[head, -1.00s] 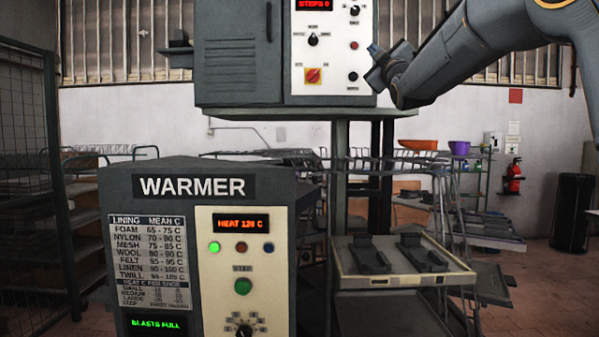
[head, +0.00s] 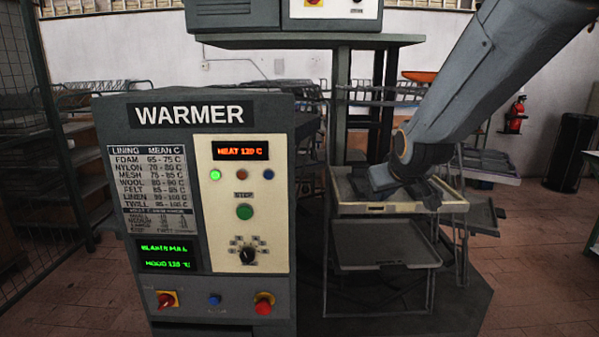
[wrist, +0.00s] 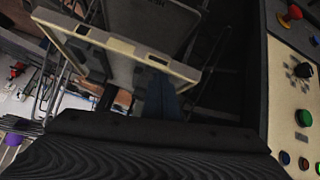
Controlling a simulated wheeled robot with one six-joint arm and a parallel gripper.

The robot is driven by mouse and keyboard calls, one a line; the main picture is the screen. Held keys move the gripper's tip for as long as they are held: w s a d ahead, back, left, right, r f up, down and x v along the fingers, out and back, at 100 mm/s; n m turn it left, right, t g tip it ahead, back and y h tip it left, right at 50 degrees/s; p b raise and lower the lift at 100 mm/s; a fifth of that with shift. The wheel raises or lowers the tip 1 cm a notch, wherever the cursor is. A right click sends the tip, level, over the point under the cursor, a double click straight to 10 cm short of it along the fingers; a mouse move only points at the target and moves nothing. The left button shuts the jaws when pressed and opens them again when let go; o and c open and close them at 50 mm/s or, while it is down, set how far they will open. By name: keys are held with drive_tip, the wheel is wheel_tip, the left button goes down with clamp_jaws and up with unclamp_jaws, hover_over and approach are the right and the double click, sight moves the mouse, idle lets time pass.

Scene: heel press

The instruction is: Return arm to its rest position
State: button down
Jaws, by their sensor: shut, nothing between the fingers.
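My gripper (head: 405,189) is in front of and over the upper tray (head: 375,208) of the press stand in the head view, to the right of the warmer. My arm comes down to it from the upper right. The gripper is shut with nothing held. In the wrist view its dark body fills the bottom, and the shut blue-grey fingers (wrist: 161,100) show in front of the tray's pale rim (wrist: 120,44). Part of the tray is hidden behind the gripper in the head view.
The warmer (head: 197,300) stands close on the left, its lit panel facing me; its panel also fills the wrist view's right edge (wrist: 287,110). The press cabinet (head: 235,17) is above the tray. A lower tray (head: 385,257) sits below. Open floor (head: 545,255) lies to the right.

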drive_tip(key=s+a+f+m+g, duration=0.1)
drive_tip(key=s+f+g, duration=0.2)
drive_tip(key=s+f, duration=0.65)
drive_tip(key=s+f+m+g, duration=0.2)
drive_tip(key=s+f+g, duration=0.3)
drive_tip(key=s, duration=0.8)
wheel_tip(320, 180, down, 11)
drive_tip(key=s+g+b, duration=0.1)
drive_tip(key=s+b, duration=0.1)
drive_tip(key=b, duration=0.8)
drive_tip(key=shift+a, duration=0.15)
